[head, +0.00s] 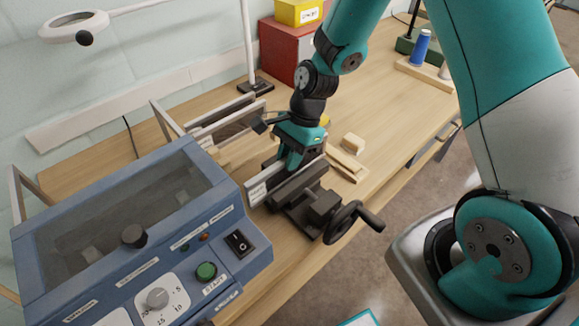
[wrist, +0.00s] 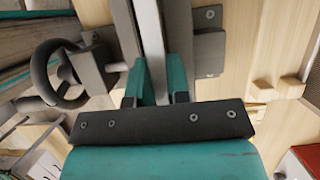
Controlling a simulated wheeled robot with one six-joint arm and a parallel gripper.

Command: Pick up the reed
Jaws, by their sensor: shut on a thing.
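The reed is a long, thin, pale-grey bar. In the wrist view the reed (wrist: 153,45) runs up from between the two teal fingers. In the head view a pale, slatted strip of it (head: 262,188) shows at the left of the dark vise (head: 300,190). My gripper (head: 287,172) points down over the vise and is shut on the reed. The fingertips also show in the wrist view (wrist: 156,88), one on each side of the bar. The reed lies along the vise jaws; I cannot tell whether it touches them. The gripper hides part of the reed.
The vise's handwheel (head: 345,221) sticks out over the bench's front edge. A blue machine (head: 225,275) stands close at the left. A slatted frame (head: 225,120) is behind the gripper. Wooden blocks (head: 347,160) lie to the right.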

